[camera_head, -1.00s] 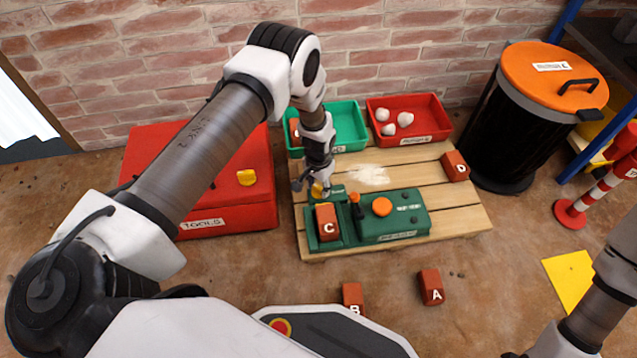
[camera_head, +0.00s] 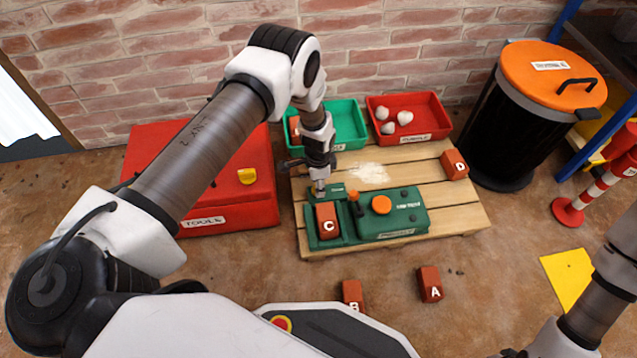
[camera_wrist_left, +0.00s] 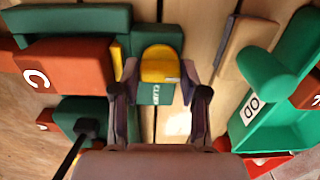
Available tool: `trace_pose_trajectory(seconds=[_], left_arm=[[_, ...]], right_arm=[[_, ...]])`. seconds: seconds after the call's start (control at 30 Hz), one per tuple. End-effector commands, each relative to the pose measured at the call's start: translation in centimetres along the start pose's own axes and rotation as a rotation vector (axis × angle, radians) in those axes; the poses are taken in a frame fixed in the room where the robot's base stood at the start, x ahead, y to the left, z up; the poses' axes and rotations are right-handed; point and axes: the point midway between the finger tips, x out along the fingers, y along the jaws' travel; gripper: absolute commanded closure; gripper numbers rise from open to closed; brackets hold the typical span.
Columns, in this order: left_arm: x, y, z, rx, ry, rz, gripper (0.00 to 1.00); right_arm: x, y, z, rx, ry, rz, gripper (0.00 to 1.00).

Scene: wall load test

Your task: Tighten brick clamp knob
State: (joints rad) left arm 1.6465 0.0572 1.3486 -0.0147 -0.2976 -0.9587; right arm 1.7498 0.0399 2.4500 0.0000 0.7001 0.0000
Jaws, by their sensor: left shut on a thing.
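The green test rig (camera_head: 410,222) lies on a wooden pallet (camera_head: 468,205). Brick C (camera_head: 327,222) sits in its left part, beside an orange button (camera_head: 381,204) and an orange-topped lever (camera_head: 354,198). My left gripper (camera_head: 319,187) points down at the rig's back left corner, just behind brick C. In the left wrist view, its fingers stand on either side of the yellow clamp knob (camera_wrist_left: 159,63), shut on it, above a green block marked CLAMP (camera_wrist_left: 155,95). The knob is hidden by the gripper in the head view. My right gripper is out of view.
A green bin (camera_head: 348,125) holding a brick and a red bin (camera_head: 425,115) with pale lumps stand behind. The red toolbox (camera_head: 255,195) is at left. Brick D (camera_head: 455,164) is on the pallet; bricks A (camera_head: 430,284) and B (camera_head: 353,294) lie on the floor.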

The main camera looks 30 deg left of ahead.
Motion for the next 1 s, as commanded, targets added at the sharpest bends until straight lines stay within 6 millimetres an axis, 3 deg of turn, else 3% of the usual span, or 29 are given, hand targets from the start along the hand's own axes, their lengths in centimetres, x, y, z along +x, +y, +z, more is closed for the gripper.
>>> trace_pose_trajectory(seconds=[0.5, 0.53, 0.6, 1.0], left_arm=[[0.06, 0.05, 0.05, 0.026, -0.001, 0.001, 0.91], [0.06, 0.05, 0.05, 0.026, -0.001, 0.001, 0.53], [0.06, 0.04, 0.05, 0.026, -0.001, 0.001, 0.31], [-0.8, -0.06, -0.02, 0.024, 0.0, -0.001, 0.31]], right_arm=[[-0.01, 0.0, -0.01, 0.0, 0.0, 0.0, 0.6], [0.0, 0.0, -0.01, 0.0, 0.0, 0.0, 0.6], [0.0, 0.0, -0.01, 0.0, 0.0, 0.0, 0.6], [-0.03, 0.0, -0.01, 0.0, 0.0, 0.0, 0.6]])
